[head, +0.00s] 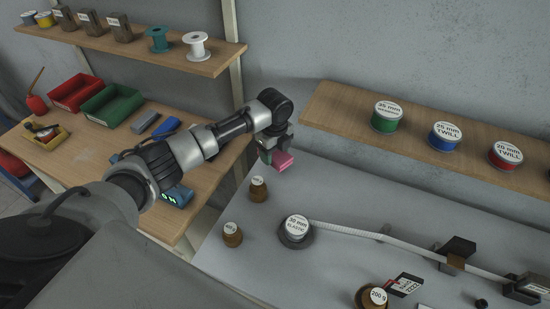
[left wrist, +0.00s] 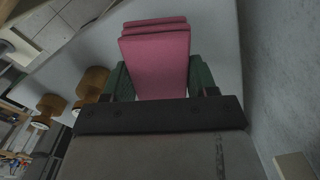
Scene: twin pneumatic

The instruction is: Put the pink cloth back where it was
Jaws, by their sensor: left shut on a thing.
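The pink cloth (left wrist: 156,62) is a folded, layered block. It is between the two green fingers of my left gripper (left wrist: 155,78), which is shut on it. In the head view the pink cloth (head: 283,161) shows at the tip of my left gripper (head: 272,156). It is over the back left part of the grey table, near the wall, just above two brown weights in the picture. I cannot tell how high above the table it is. My right gripper is not in view.
On the grey table (head: 335,210) stand brown weights (head: 258,189) and (head: 232,235), an elastic spool (head: 296,230) with a white band running right, and a 200 g weight (head: 372,297). A wooden shelf (head: 345,112) with tape spools is behind. A wooden bench (head: 90,150) with bins is left.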

